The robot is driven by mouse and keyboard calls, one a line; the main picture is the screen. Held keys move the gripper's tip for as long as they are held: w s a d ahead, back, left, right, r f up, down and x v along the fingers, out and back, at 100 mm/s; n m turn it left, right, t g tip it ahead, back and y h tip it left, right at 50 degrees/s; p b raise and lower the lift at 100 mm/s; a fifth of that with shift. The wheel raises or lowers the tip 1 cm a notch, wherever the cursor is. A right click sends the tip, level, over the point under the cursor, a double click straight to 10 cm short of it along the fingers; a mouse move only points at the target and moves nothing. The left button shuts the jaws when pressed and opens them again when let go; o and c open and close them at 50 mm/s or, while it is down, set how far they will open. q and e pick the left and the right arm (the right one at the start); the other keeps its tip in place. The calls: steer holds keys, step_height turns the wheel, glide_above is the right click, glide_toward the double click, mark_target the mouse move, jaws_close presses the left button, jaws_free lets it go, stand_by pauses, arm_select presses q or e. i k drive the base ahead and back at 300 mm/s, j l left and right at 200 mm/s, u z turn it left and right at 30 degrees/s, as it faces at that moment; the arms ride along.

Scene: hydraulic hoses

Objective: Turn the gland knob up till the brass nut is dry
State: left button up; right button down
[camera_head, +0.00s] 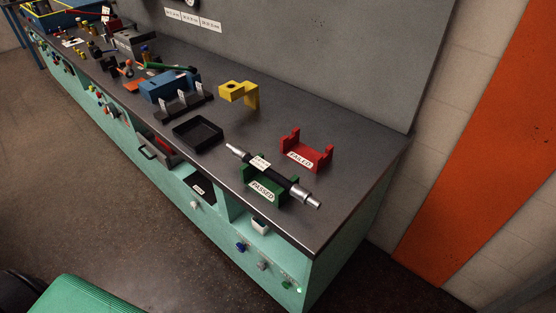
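Neither of my grippers shows in the head view. I cannot pick out the gland knob or the brass nut for certain. Small knobs sit on the bench's green front: a blue knob (241,246), a grey knob (262,265) and a green one (288,284) near the right end, and a white one (195,204) further left. More small knobs, some red, are on the front at the far left. A black hose with metal ends (277,178) lies across the green cradle (257,201) marked PASSED and carries a white tag. Any wetness is too small to tell.
A red cradle (306,155) marked FAILED stands empty. A black tray (198,134), a yellow bracket (239,93) and a blue block (169,86) are on the dark bench top (350,170). Smaller items crowd its far left. A green ridged object (90,295) is at lower left.

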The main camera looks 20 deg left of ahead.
mark_target(241, 248)
steer(key=k+l+u, duration=0.15)
steer(key=k+u, duration=0.6)
steer(key=i+l, duration=0.05)
steer(key=i, duration=0.05)
